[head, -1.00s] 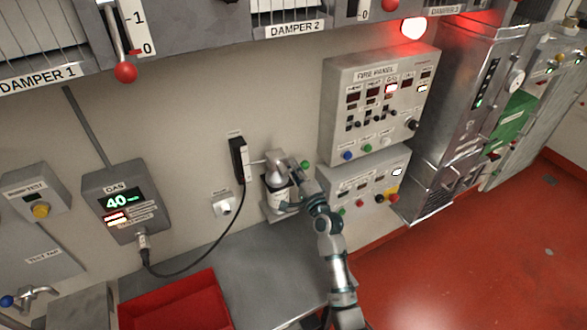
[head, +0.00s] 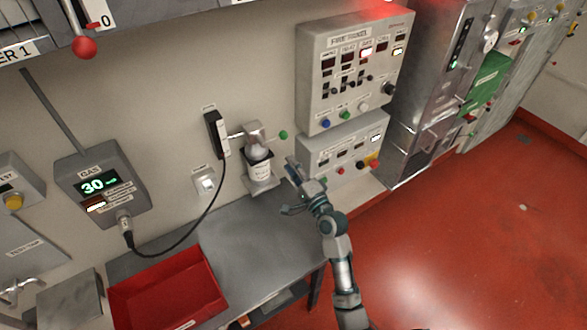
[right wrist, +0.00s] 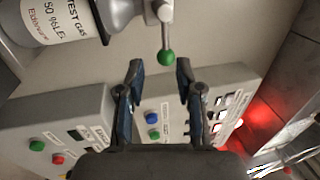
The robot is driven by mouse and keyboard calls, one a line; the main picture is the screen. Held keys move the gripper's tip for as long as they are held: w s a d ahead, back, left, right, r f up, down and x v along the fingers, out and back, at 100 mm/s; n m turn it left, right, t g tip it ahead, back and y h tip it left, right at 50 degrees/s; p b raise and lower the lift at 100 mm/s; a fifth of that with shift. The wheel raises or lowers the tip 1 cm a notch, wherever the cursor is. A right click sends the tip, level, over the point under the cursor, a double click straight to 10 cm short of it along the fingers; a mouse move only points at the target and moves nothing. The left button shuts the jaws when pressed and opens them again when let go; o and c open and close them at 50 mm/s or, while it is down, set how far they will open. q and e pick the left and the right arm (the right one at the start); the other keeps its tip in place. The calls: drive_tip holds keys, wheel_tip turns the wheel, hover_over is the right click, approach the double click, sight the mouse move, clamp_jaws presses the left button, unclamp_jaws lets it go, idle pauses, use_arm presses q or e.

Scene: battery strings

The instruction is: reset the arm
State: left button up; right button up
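My right gripper (head: 288,186) is open and empty, in front of the wall just right of the test gas bottle (head: 261,171). In the right wrist view its two fingers (right wrist: 159,78) stand apart with nothing between them. The labelled bottle (right wrist: 58,18) is at the upper left there, and a lever with a green knob (right wrist: 167,57) hangs just beyond the fingertips. In the head view the green knob (head: 283,135) sits right of the bottle's top, apart from the gripper. My left gripper is not in view.
A grey bench (head: 255,235) with a red tray (head: 170,290) lies below. A gas meter (head: 95,185) reads 30, its cable running to a black handheld unit (head: 216,134). The fire panel (head: 350,70) and a lower control box (head: 340,150) stand close to my right gripper.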

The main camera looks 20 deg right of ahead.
drive_tip(key=shift+s+d+f, duration=0.15)
drive_tip(key=shift+s+d, duration=0.1)
drive_tip(key=shift+s, duration=0.25)
